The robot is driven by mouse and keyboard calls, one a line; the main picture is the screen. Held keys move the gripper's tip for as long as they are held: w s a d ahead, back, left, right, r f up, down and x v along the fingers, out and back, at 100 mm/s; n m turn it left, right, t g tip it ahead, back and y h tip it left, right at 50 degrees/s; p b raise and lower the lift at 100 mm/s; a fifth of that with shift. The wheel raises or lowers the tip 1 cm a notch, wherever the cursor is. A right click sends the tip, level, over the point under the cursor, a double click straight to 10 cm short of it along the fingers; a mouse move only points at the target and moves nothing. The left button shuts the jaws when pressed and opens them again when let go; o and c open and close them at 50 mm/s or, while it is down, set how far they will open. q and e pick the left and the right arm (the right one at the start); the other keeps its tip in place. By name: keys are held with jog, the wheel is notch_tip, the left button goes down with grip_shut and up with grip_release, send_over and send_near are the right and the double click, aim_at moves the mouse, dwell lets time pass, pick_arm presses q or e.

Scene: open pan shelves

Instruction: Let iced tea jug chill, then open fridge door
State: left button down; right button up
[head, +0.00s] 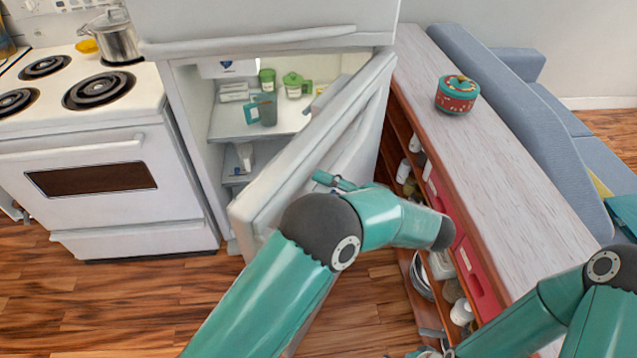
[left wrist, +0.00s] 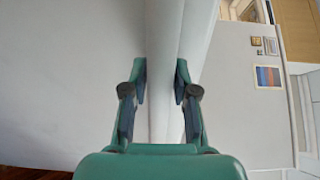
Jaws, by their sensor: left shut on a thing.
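The fridge door (head: 290,165) stands ajar, swung out to the right. A teal jug with a handle (head: 266,110) stands upright on the upper shelf inside the fridge (head: 225,128); it looks like the iced tea jug. My left gripper (head: 335,181) is at the door, partly hidden behind my own arm. In the left wrist view its fingers (left wrist: 160,95) are on both sides of a pale vertical door edge (left wrist: 165,50), closed on it. My right arm reaches down at the lower right, and its gripper is at the bottom edge, mostly cut off.
Green-lidded containers (head: 292,84) stand behind the jug. A stove (head: 100,135) with a pot (head: 115,38) is on the left. A long shelf unit (head: 480,130) with a red and teal tin (head: 457,94) on top stands close to the right of the door. Wooden floor (head: 120,300) is clear in front.

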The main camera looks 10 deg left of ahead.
pick_arm(q)
jog(key=shift+f, duration=0.3)
jog(key=c, duration=1.2)
grip_release()
jog(key=shift+o, duration=1.6)
jog(key=shift+r, duration=0.1)
